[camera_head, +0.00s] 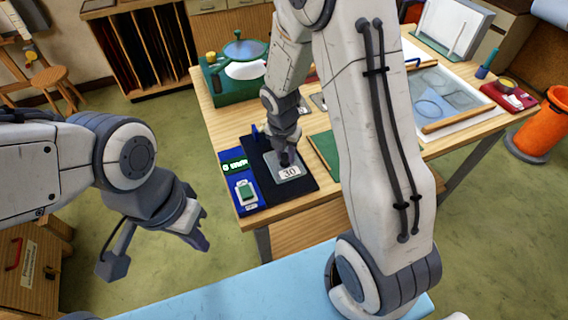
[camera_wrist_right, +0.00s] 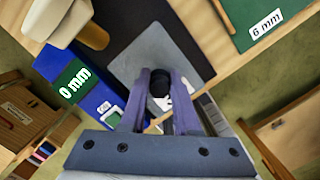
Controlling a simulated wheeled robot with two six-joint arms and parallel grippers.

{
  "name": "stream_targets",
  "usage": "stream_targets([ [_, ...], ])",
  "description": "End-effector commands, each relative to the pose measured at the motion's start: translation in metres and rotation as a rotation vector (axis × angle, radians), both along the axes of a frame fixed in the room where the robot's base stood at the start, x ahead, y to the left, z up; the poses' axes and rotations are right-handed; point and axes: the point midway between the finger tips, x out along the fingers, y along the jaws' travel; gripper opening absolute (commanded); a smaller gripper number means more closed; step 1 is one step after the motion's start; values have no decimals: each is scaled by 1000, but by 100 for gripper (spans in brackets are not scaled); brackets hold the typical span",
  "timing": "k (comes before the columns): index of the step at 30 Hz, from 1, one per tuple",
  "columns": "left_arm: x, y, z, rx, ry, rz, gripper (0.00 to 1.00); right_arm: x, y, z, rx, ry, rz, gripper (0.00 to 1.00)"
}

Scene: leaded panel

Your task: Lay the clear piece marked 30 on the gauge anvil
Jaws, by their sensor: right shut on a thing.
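The clear piece marked 30 (camera_head: 298,165) is a greyish see-through plate with a white label, over the black pad beside the blue gauge (camera_head: 256,184). My right gripper (camera_head: 285,158) is shut on it from above by a round black part. The piece (camera_wrist_right: 135,68) also shows in the right wrist view, between and beyond the fingers (camera_wrist_right: 158,100). I cannot tell whether it touches the black pad (camera_head: 262,166). The gauge display reads 0 mm in the wrist view (camera_wrist_right: 72,82). My left gripper (camera_head: 198,232) hangs empty off the table's left side; its opening is unclear.
A green board (camera_head: 325,150) lies right of the pad, with a 6 mm label in the wrist view. A green machine (camera_head: 235,88) stands behind. A framed panel (camera_head: 445,98) lies on the right of the table. An orange bin (camera_head: 540,125) stands on the floor.

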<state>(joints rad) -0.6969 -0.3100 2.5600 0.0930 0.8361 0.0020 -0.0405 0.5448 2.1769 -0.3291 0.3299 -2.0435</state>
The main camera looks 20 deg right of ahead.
Motion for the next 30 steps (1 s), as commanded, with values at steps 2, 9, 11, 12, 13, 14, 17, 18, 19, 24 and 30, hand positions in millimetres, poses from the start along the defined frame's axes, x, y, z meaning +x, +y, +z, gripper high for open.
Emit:
stream_targets([
  [2,0,0,0,0,0,0,0,0,4,-3,0,-1,1,0],
  [9,0,0,-8,0,0,0,0,0,5,-37,-1,2,0,0],
  [11,0,0,-8,0,0,0,0,0,5,-41,0,0,-1,0],
  [12,0,0,-8,0,0,-1,0,1,5,-43,0,-2,-1,0],
  [13,0,0,-8,0,0,-1,0,1,5,-43,1,-2,-1,0],
  [14,0,0,-8,0,0,-1,0,1,5,-43,1,-2,-1,0],
  [17,0,0,-8,0,0,-1,0,1,5,-42,0,-3,-1,0],
  [18,0,0,-8,0,0,-1,0,1,5,-42,0,-3,-1,0],
  [19,0,0,-8,0,0,-1,0,1,5,-42,0,-3,-1,0],
  [24,0,0,-9,0,0,-1,0,0,5,-46,0,-2,-1,41],
  [30,0,0,-9,0,0,-1,0,0,5,-45,0,-2,-1,60],
])
